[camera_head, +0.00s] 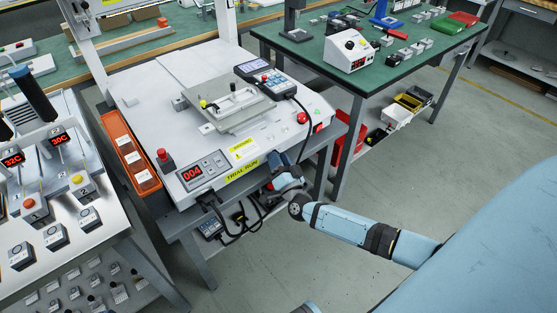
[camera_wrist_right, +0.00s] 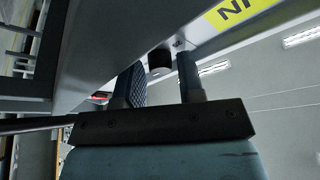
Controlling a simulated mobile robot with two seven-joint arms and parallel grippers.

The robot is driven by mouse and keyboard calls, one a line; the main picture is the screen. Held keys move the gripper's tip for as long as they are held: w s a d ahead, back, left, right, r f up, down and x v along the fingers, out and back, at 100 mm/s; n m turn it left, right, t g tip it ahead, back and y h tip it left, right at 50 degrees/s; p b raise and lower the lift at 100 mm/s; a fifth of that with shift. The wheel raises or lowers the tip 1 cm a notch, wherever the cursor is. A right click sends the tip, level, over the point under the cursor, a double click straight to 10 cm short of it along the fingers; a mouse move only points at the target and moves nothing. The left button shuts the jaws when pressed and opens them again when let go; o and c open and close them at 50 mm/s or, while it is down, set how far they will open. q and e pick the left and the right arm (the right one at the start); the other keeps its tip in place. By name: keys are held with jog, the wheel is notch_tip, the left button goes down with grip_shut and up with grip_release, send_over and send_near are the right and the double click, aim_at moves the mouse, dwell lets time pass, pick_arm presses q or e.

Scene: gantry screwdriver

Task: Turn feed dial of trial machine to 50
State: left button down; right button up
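In the right wrist view, a black round knob (camera_wrist_right: 159,59), likely the feed dial, sticks out of the machine's front. The two fingers of my right gripper stand apart on either side of the knob, with visible gaps. The head view does not show the knob clearly behind the gripper. My left gripper is out of view.
A red mushroom button (camera_head: 164,156) stands at the machine's front left corner, and another (camera_head: 302,118) sits at its right. Black cables (camera_head: 232,228) hang below the front edge. An orange bin rail (camera_head: 130,152) runs along the left side. Floor at the right is clear.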

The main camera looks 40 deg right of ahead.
jog(key=shift+c, duration=0.5)
jog(key=c, duration=0.6)
jog(key=shift+o, duration=0.2)
